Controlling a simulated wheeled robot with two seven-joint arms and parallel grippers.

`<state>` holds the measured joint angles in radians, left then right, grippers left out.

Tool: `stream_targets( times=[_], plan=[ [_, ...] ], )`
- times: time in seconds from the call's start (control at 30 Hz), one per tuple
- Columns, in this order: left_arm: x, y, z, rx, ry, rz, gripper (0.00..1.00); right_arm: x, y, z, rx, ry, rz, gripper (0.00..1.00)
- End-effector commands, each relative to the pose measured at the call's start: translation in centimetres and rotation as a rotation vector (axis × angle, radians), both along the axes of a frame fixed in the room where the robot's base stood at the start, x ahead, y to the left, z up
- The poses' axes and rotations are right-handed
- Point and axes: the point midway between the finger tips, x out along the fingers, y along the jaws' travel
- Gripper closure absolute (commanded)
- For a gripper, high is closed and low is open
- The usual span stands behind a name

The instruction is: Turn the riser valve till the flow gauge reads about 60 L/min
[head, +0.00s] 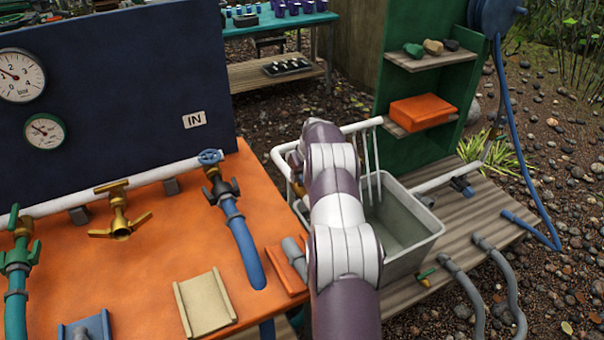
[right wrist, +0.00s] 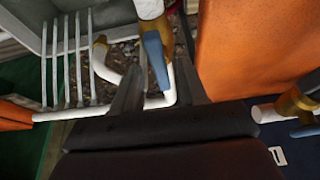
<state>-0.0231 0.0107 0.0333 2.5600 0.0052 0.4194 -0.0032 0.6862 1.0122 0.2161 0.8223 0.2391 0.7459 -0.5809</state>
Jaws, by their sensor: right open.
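In the right wrist view, a blue lever handle (right wrist: 155,58) hangs from a brass valve body (right wrist: 154,28) on a white pipe (right wrist: 150,8); it looks like the riser valve. My right gripper (right wrist: 158,75) is open, with the lever showing between its two fingers. I cannot tell whether they touch it. In the head view my right arm hides the fingers and lever. A large gauge (head: 20,75) marked in bar and a smaller gauge (head: 45,131) are on the dark blue panel. Both needles point up-left; the smaller gauge's figures are unreadable. My left gripper is out of view.
An orange bench (head: 150,240) carries a brass valve (head: 120,215), a green valve (head: 18,250) and a blue-wheeled valve (head: 212,170). A grey tub (head: 410,240) with white rails stands beyond my right arm. A green shelf (head: 425,70) stands behind it.

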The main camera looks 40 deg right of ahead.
Motion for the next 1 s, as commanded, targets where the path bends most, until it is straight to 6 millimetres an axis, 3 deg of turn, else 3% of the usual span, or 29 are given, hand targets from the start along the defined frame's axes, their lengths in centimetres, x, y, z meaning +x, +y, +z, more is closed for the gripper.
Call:
stream_targets(
  times=[0.27,0.4,0.77,1.0],
  plan=[
    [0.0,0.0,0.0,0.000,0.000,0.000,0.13,0.1,0.0,-0.2,0.000,-0.001,0.000,0.57],
    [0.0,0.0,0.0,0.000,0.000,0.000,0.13,0.1,0.0,-0.2,0.000,0.000,0.000,1.00],
    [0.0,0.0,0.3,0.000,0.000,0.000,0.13,0.1,0.1,0.0,0.000,0.001,-0.030,1.00],
    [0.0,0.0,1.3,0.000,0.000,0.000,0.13,0.1,0.2,0.1,-0.001,0.001,-0.164,1.00]
  ],
)
